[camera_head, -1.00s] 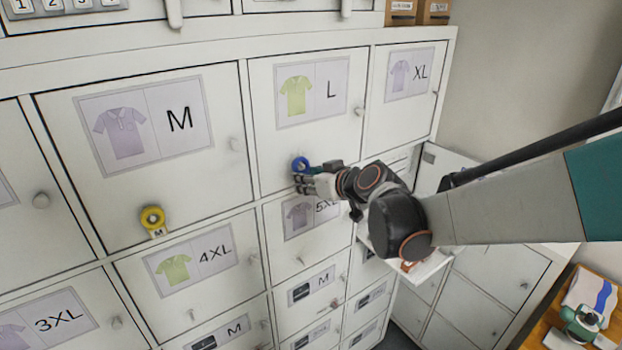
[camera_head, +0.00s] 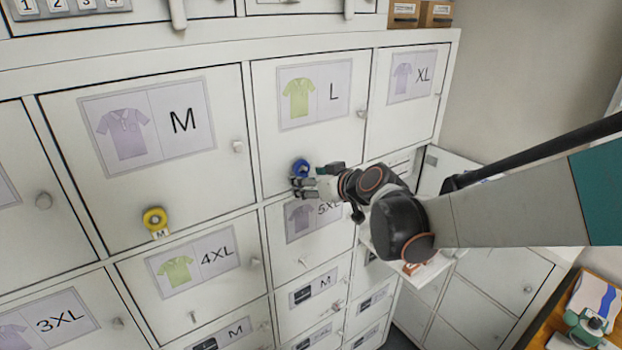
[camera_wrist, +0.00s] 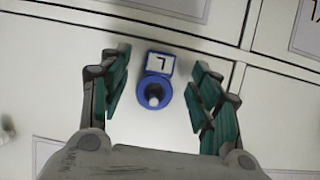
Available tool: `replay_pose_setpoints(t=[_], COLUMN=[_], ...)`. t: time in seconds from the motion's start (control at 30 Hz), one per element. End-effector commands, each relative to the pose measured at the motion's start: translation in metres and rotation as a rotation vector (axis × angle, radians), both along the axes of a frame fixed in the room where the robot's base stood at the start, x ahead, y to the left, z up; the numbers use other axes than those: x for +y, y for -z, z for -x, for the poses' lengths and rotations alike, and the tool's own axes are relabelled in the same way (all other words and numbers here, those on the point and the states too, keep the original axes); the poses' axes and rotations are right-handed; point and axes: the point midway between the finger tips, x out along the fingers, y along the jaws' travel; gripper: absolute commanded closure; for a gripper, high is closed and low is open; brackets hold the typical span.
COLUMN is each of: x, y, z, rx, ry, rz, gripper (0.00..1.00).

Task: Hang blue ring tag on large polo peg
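The blue ring tag (camera_head: 301,167) is at the lower part of the white locker door (camera_head: 353,135) marked L with a green polo. In the wrist view the blue ring (camera_wrist: 155,112) sits around a pale peg (camera_wrist: 154,97), and its white label (camera_wrist: 160,63) shows an L upside down. My gripper (camera_head: 304,187) is at the tag in the head view. In the wrist view my gripper (camera_wrist: 158,85) is open, with one finger on each side of the tag and clear gaps between. The head view does not show the peg clearly.
A yellow ring tag (camera_head: 154,219) marked M hangs on the neighbouring M door (camera_head: 190,205). Several locker doors carry small knobs that stick out. A lower compartment at the right stands open (camera_head: 447,165). A wooden table (camera_head: 540,335) is at the lower right.

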Motion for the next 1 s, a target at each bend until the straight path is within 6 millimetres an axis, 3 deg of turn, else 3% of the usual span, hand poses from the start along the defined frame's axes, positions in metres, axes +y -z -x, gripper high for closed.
replay_pose_setpoints(t=[0.33,1.0], x=[-0.007,-0.057], y=[-0.006,-0.045], z=[0.01,0.084], rx=[0.001,0.0], ry=[0.0,0.001], rz=[-0.001,0.0], gripper=[0.43,0.43])
